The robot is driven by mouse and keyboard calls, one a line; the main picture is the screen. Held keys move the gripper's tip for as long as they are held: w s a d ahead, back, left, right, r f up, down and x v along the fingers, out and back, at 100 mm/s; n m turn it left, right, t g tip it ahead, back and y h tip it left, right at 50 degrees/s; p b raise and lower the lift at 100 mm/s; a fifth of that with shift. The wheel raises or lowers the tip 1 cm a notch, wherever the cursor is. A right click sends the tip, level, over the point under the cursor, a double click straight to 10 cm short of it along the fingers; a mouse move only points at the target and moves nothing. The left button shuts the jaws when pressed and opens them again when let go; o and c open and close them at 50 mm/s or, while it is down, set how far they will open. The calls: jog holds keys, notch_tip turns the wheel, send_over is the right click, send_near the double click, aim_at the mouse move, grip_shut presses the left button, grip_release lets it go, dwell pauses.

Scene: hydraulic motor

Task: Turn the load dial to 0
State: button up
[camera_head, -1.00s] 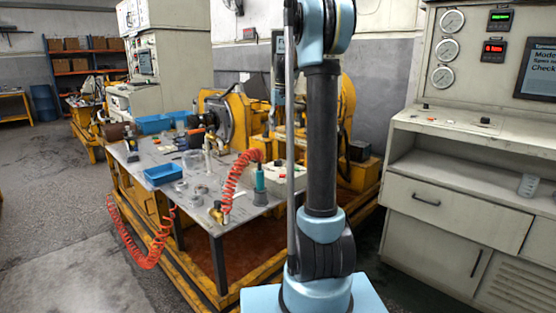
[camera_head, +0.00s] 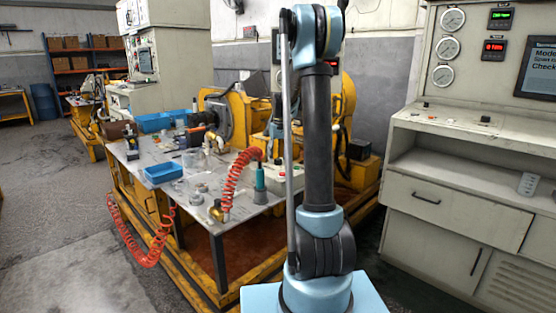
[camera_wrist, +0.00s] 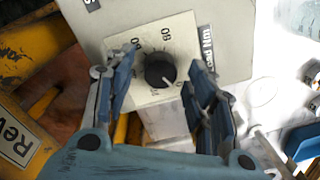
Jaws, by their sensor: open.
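The load dial is a black round knob (camera_wrist: 160,70) with a white pointer mark. It sits on a cream scale plate (camera_wrist: 150,38) with printed numbers, on a light grey panel (camera_wrist: 229,40) marked with partly hidden "Load Nm" lettering. The pointer mark faces the lower right in the wrist view. My gripper (camera_wrist: 161,66) is open, with one blue-grey finger on each side of the knob. I cannot tell whether either finger touches it. In the head view my arm hides the gripper and dial.
A metal workbench (camera_head: 240,213) holds a blue tray (camera_head: 163,172), loose parts and a coiled red hose (camera_head: 238,180). Yellow machinery (camera_head: 225,112) stands behind it. A grey console (camera_head: 455,160) with gauges stands to the right.

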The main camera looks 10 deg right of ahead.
aim_at(280, 159)
jog(key=shift+f, duration=0.25)
jog(key=c, duration=1.1)
jog(key=shift+o, duration=0.2)
jog(key=shift+n, duration=0.5)
jog(key=o, duration=1.1)
jog(key=shift+c, duration=0.2)
jog(key=shift+r, duration=0.1)
notch_tip(280, 159, up, 12)
jog(key=shift+w+d, duration=0.15)
jog(key=shift+d, duration=0.2)
